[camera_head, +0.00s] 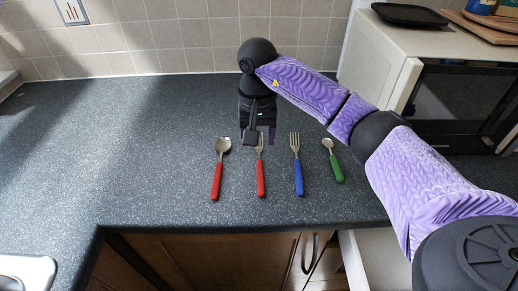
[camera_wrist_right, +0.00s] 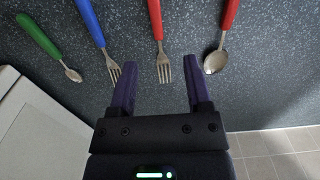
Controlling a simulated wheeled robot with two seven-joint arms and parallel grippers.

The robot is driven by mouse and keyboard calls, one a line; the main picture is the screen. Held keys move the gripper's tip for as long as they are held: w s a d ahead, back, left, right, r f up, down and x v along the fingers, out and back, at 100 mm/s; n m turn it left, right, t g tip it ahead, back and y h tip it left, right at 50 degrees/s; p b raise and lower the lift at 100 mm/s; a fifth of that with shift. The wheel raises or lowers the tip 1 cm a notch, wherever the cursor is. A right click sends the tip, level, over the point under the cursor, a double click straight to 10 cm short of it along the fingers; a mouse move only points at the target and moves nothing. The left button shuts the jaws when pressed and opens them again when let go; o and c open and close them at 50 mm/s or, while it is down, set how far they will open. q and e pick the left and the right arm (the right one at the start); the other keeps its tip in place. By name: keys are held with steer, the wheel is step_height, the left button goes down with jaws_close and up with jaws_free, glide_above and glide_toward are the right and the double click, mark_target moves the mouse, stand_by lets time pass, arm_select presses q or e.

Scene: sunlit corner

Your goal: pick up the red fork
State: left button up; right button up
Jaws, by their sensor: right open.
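The red fork (camera_head: 261,178) lies on the dark speckled counter, with its handle toward the front edge and its tines toward the back wall. It is between a red spoon (camera_head: 216,178) and a blue fork (camera_head: 297,174). My right gripper (camera_head: 257,139) is above the tine end of the red fork and partly hides it. In the right wrist view, the open fingers (camera_wrist_right: 160,92) stand on either side of the fork's metal head (camera_wrist_right: 163,68), with nothing held. The height above the counter is hard to judge. My left gripper is not in view.
A green spoon (camera_head: 334,165) lies right of the blue fork. A microwave (camera_head: 465,100) stands at the right, with a black tray (camera_head: 410,14) on top. A sink edge (camera_head: 30,270) shows at the front left. The left of the counter (camera_head: 110,150) is clear.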

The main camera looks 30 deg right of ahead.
mark_target(260, 172)
steer(key=f, duration=0.2)
steer(key=s+f, duration=0.1)
steer(key=f, duration=0.2)
steer(key=f+b, duration=0.1)
steer(key=f, duration=0.1)
steer(key=shift+s+a+f, duration=0.2)
steer(key=shift+s+f, duration=0.1)
steer(key=shift+f, duration=0.45)
jaws_close()
